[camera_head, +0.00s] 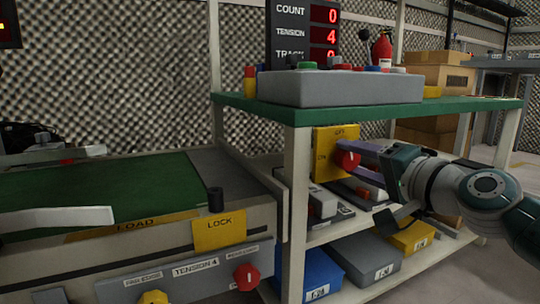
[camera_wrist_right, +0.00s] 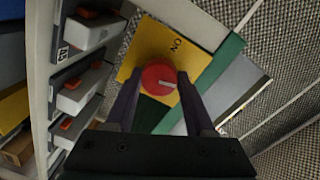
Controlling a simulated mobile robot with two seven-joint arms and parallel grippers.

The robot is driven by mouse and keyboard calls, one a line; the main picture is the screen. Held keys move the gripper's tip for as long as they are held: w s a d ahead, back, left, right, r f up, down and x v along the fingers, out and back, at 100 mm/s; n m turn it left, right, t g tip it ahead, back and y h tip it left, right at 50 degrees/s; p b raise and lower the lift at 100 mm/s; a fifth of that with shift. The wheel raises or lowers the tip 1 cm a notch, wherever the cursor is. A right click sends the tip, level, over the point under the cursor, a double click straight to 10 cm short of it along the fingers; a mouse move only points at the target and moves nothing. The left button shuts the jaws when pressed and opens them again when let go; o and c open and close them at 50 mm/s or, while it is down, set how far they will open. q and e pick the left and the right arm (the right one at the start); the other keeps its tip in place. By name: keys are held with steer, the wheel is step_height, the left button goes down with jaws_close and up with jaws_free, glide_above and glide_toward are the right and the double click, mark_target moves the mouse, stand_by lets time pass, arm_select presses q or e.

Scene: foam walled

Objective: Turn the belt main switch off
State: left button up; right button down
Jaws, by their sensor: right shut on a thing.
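The main switch is a yellow plate (camera_head: 324,172) with a red knob (camera_head: 347,161) on a post of the green-topped bench. The plate has ON lettering at its left and OFF lettering at its top. The knob's white mark looks roughly upright, towards OFF. My right gripper (camera_head: 362,158) reaches in from the right and is shut on the knob. In the right wrist view, the knob (camera_wrist_right: 157,77) sits between both fingers (camera_wrist_right: 160,88), its mark pointing right and slightly down. The ON lettering is up and right of the knob. I do not see my left gripper.
A grey button box (camera_head: 340,88) and a red-digit display (camera_head: 303,30) stand on the bench top. Bins (camera_head: 365,262) fill the lower shelf. Grey and red devices (camera_head: 322,203) sit close below the switch. The belt machine with a LOCK plate (camera_head: 219,231) is at left.

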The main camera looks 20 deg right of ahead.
steer(key=shift+m, duration=1.6)
steer(key=shift+c, duration=1.3)
jaws_free()
steer(key=shift+s, duration=0.2)
steer(key=s+p, duration=0.2)
steer(key=s, duration=0.7)
steer(key=shift+s+d+r, duration=0.25)
steer(key=shift+d+r, duration=0.05)
steer(key=shift+d, duration=0.15)
